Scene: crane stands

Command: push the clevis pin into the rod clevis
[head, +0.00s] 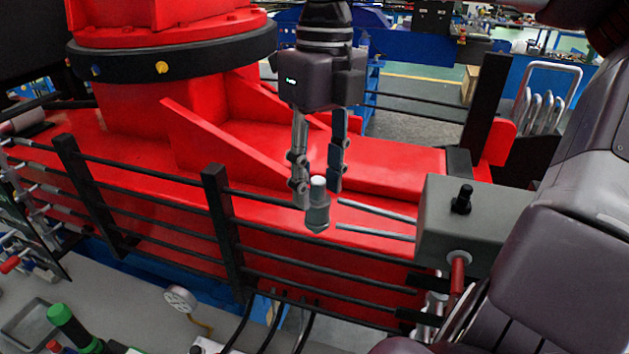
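My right gripper (318,190) comes down from the top centre. Its two fingers stand on either side of a short grey metal cylinder with a pale, narrower top, which I take to be the clevis pin (317,212). The pin is roughly upright, and its tapered lower end shows below the fingertips. The fingers look shut on it. Two pale parallel rods (376,210) run from just right of the pin towards a grey box. I cannot make out the rod clevis for certain, nor whether the pin touches anything beyond the fingers. My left gripper is not in view.
A red crane base (120,150) fills the middle, with black rails (215,190) in front. The grey box (475,210) has a black knob and a red handle. A grey bench (120,315) with a green-capped tool (65,318) and a gauge (180,298) lies lower left.

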